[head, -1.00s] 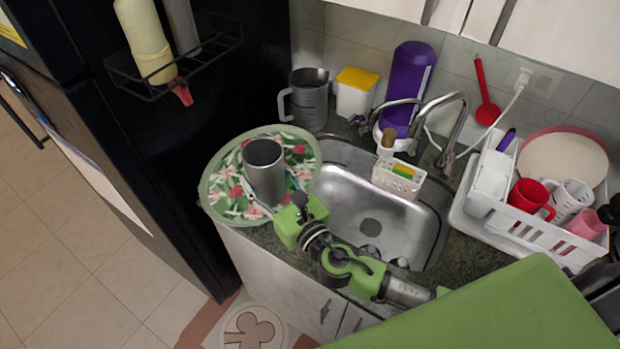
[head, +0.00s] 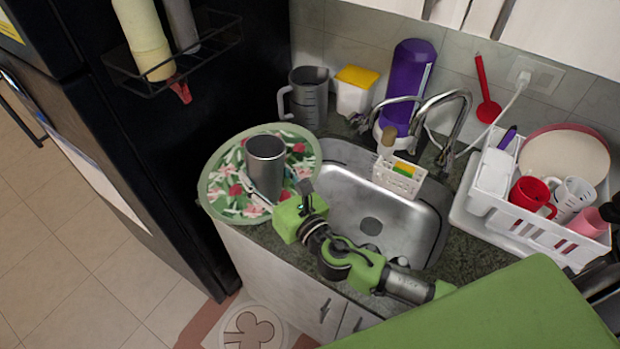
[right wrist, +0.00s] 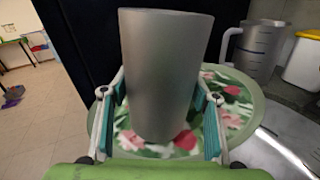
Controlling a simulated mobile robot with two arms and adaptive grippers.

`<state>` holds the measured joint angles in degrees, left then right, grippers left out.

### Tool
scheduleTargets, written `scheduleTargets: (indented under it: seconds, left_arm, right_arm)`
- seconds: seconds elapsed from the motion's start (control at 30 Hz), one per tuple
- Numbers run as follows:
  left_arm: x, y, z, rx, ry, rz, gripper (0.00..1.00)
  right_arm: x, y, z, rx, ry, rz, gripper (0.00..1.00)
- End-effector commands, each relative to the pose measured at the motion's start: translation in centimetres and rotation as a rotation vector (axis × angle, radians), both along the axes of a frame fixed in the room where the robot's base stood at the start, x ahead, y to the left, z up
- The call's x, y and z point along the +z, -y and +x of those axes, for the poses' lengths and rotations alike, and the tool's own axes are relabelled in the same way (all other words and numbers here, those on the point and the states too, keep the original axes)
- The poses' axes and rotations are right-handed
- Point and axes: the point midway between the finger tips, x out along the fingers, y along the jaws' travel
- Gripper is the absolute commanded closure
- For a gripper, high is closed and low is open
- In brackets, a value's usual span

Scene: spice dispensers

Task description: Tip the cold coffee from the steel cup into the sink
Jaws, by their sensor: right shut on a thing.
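The steel cup (head: 265,170) is a tall grey tumbler, upright over the round floral tray (head: 217,167) left of the sink. It also fills the middle of the right wrist view (right wrist: 165,70). My right gripper (right wrist: 161,105) is shut on the cup, one finger on each side, low on its wall; in the head view the gripper (head: 272,197) reaches it from the front right. I cannot tell whether the cup's base touches the tray. No coffee can be made out inside. The steel sink (head: 395,222) lies just to the right, its basin partly behind my right arm. My left gripper is out of view.
A grey measuring jug (head: 309,97), a yellow-lidded tub (head: 355,90) and a purple bottle (head: 408,85) stand behind the sink. The faucet (head: 460,118) and a white sponge caddy (head: 398,178) are at its back edge. A white dish rack (head: 530,228) stands right.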

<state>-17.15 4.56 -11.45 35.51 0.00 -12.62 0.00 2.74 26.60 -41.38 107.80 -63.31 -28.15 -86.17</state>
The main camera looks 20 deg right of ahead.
Motion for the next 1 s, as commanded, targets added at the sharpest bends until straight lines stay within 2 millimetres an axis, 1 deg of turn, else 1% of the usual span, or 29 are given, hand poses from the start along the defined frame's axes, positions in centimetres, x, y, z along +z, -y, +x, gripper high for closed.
scheduleTargets:
  seconds: [0.37, 0.47, 1.0]
  left_arm:
    - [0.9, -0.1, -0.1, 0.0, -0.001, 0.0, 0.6]
    - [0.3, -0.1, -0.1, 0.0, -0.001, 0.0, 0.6]
    - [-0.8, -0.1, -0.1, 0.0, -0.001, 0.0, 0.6]
  right_arm:
    - [1.4, 0.6, 0.3, 0.001, -0.072, 0.173, 0.73]
    - [0.9, 0.8, 0.3, 0.002, -0.093, 0.22, 0.73]
    - [0.4, 2.0, 0.9, 0.003, -0.199, 0.466, 0.73]
